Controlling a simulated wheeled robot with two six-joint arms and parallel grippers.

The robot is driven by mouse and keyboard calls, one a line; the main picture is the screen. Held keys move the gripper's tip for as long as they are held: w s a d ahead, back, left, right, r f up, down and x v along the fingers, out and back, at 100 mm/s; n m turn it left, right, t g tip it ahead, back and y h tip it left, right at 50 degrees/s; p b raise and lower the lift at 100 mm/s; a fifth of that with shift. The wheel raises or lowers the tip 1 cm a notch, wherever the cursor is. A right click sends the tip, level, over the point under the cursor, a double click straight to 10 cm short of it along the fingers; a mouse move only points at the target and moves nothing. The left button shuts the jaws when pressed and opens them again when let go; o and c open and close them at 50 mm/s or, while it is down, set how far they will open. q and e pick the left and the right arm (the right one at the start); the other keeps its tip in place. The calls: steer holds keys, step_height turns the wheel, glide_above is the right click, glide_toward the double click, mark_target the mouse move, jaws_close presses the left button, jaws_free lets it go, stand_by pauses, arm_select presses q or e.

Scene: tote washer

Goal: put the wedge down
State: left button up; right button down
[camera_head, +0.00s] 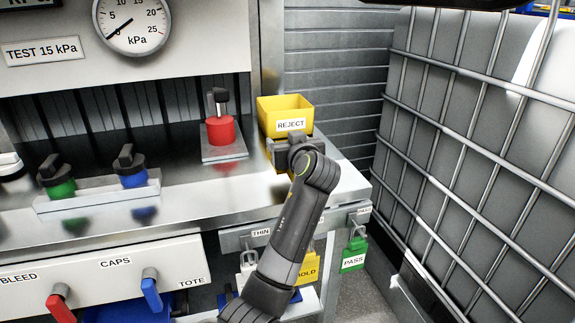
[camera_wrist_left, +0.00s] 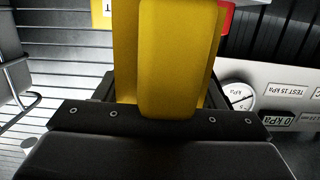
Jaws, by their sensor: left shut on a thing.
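My left gripper (camera_head: 284,150) is in front of the yellow REJECT bin (camera_head: 286,112), over the right end of the steel bench. It is shut on the yellow wedge (camera_wrist_left: 180,55), which fills the middle of the left wrist view between the dark jaws (camera_wrist_left: 165,104). In the head view, the gripper and arm hide most of the wedge. I cannot tell whether its lower end touches the bench. My right gripper is not in view.
The steel bench (camera_head: 335,188) has little bare room right of my arm. A red cap (camera_head: 221,130) stands on a plate to the left, with green (camera_head: 57,180) and blue (camera_head: 131,170) caps farther left. A caged grey tank (camera_head: 480,130) borders the right side.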

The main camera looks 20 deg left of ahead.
arm_select(q)
step_height(320, 180, down, 5)
steer(key=shift+r, duration=0.1)
stand_by(0.3)
steer(key=shift+f, duration=0.2)
steer(key=o, duration=0.9)
steer(key=shift+o, duration=1.4)
